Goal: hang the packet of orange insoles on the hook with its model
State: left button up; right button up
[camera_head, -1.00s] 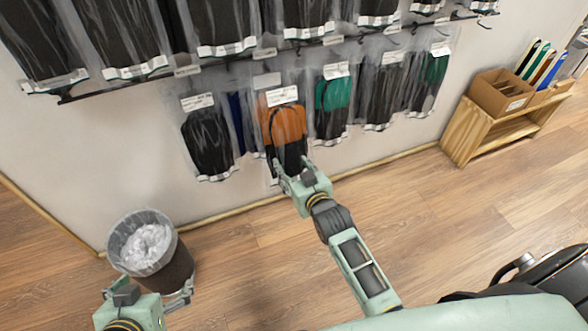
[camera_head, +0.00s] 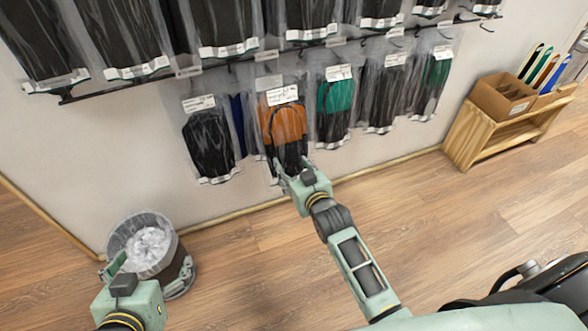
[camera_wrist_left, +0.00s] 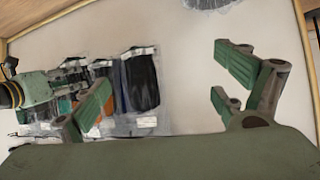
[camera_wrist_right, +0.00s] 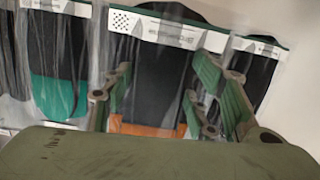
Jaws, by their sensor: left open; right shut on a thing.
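The packet of orange insoles (camera_head: 283,122) is upright at the wall in the head view, below the lower rail, with a white label at its top. My right gripper (camera_head: 285,172) is shut on its lower, black part. In the right wrist view, the packet (camera_wrist_right: 155,68) appears upside down between the fingers of my right gripper (camera_wrist_right: 155,95). I cannot tell whether the packet's top is on a hook; the plastic hides it. My left gripper (camera_head: 150,268) is open and empty, above the bin in the head view; its spread fingers show in the left wrist view (camera_wrist_left: 170,85).
A black insole packet (camera_head: 208,142) hangs left of the orange one, a green one (camera_head: 334,105) right of it. More packets hang along the lower rail (camera_head: 125,83). The bin (camera_head: 175,268) stands at lower left. A wooden shelf (camera_head: 462,140) with boxes stands right.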

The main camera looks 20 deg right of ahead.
jog(key=shift+w+b, duration=0.3)
jog(key=shift+w, duration=0.05)
jog(key=shift+w+b, duration=0.3)
jog(key=shift+w, duration=0.1)
jog(key=shift+w+f+b, duration=0.1)
jog(key=shift+w+b, duration=0.35)
jog(key=shift+w, duration=0.05)
jog(key=shift+w+b, duration=0.3)
jog(key=shift+w, duration=0.05)
jog(key=shift+w+b, duration=0.4)
jog(key=shift+w, duration=0.05)
jog(key=shift+w+f+b, duration=0.1)
jog(key=shift+w+b, duration=0.25)
jog(key=shift+w+a, duration=0.1)
jog(key=shift+w, duration=0.1)
pick_arm(q)
jog(key=w+d+r+t+h, duration=0.1)
jog(key=r+t+h, duration=0.1)
jog(key=r+t, duration=0.4)
jog(key=w+d+r+t+h, duration=0.2)
jog(key=r+t, duration=0.4)
jog(key=r, duration=0.8)
jog(key=shift+d+r+m, duration=0.3)
jog(key=shift+r, duration=0.1)
pick_arm(e)
jog(key=shift+w+f, duration=0.45)
jog(key=shift+w, duration=0.2)
